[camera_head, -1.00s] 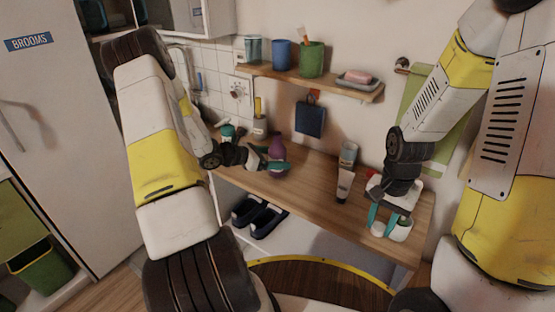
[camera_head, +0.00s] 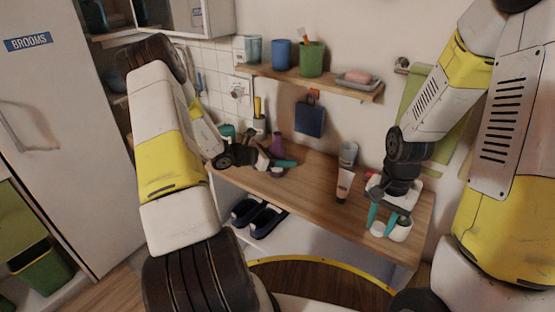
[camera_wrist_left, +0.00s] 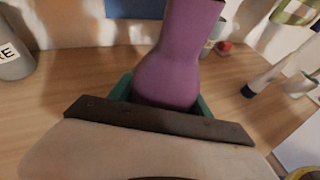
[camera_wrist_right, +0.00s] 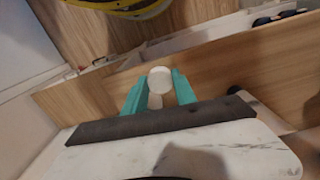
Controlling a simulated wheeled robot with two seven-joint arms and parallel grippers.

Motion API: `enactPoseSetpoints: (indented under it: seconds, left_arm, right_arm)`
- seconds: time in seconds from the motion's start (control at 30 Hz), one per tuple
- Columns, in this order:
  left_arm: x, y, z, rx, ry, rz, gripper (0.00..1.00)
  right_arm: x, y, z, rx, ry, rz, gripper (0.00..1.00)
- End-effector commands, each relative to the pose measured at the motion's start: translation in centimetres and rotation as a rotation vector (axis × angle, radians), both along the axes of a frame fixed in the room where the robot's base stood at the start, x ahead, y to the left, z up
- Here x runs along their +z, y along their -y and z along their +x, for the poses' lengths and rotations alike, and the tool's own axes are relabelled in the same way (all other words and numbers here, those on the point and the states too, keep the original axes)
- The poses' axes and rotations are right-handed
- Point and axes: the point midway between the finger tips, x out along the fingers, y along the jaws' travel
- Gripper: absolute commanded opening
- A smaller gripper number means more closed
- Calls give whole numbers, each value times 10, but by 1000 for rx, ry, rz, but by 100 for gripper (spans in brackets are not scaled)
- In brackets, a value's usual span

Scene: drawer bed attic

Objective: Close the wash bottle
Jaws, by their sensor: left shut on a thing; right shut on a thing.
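A purple bottle (camera_head: 277,143) with a narrow neck stands at the left part of the wooden counter. My left gripper (camera_head: 279,165) is shut around its lower body; the bottle shows upright between the teal fingers in the left wrist view (camera_wrist_left: 172,65). The bottle's top edge is cut off in that view. My right gripper (camera_head: 382,219) points down over the counter's right end. It is shut on a small white round cap (camera_wrist_right: 160,80), which sits between the teal fingertips in the right wrist view and at their tips in the head view (camera_head: 377,229).
The wooden counter (camera_head: 315,195) has free room between the grippers. A wall shelf (camera_head: 330,84) with cups and soap hangs above.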

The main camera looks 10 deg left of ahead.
Motion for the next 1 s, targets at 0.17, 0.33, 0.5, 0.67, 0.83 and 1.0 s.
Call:
enactPoseSetpoints:
  seconds: [0.17, 0.33, 0.5, 0.67, 0.83, 1.0]
  left_arm:
    - [1, 0, 0, 0, 1, 0, 12]
    - [9, 0, 0, -1, 3, 1, 12]
    - [28, 0, 0, -1, 4, 3, 12]
    - [38, -12, -20, 4, -3, 0, 12]
    - [42, -32, -59, 5, -2, 0, 12]
    - [46, -51, -99, 4, -1, 0, 12]
  right_arm:
    - [0, 0, 0, 0, 0, 0, 0]
    - [0, 0, 0, 0, 0, 0, 0]
    - [0, 0, 0, 0, 0, 0, 0]
    - [0, 0, 0, 0, 0, 0, 0]
    - [0, 0, 0, 0, 0, 0, 0]
    - [0, 0, 0, 0, 0, 0, 0]
